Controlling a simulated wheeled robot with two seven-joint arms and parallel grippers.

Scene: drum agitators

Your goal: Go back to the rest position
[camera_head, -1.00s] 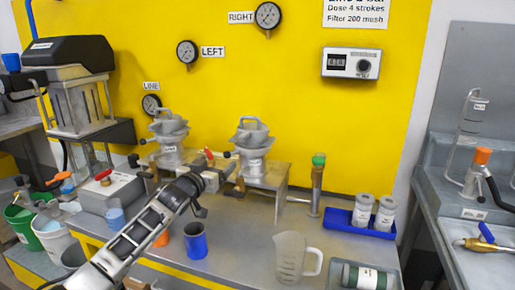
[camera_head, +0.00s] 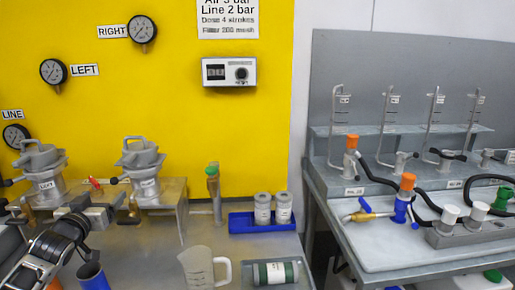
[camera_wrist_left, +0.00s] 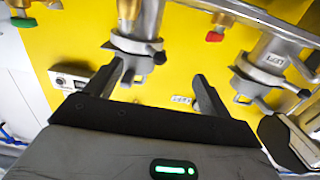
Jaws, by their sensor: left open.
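My left gripper (camera_head: 88,207) is at the lower left of the head view, in front of the two grey hand pumps. In the left wrist view my left gripper (camera_wrist_left: 158,72) is open, its two dark fingers spread with nothing between them. The pump labelled LEFT (camera_head: 44,178) stands left of it and the second pump (camera_head: 140,172) stands to its right. Both pumps show upside down in the wrist view, the second pump (camera_wrist_left: 138,35) at the left and the LEFT pump (camera_wrist_left: 268,62) at the right. My right gripper does not show.
A blue cup (camera_head: 93,277) stands close to my left arm. A clear jug (camera_head: 202,268), a blue tray (camera_head: 243,228) with two jars and a grey tray (camera_head: 248,284) holding a green-ended canister are on the bench. A second bench (camera_head: 390,258) with hoses stands at the right.

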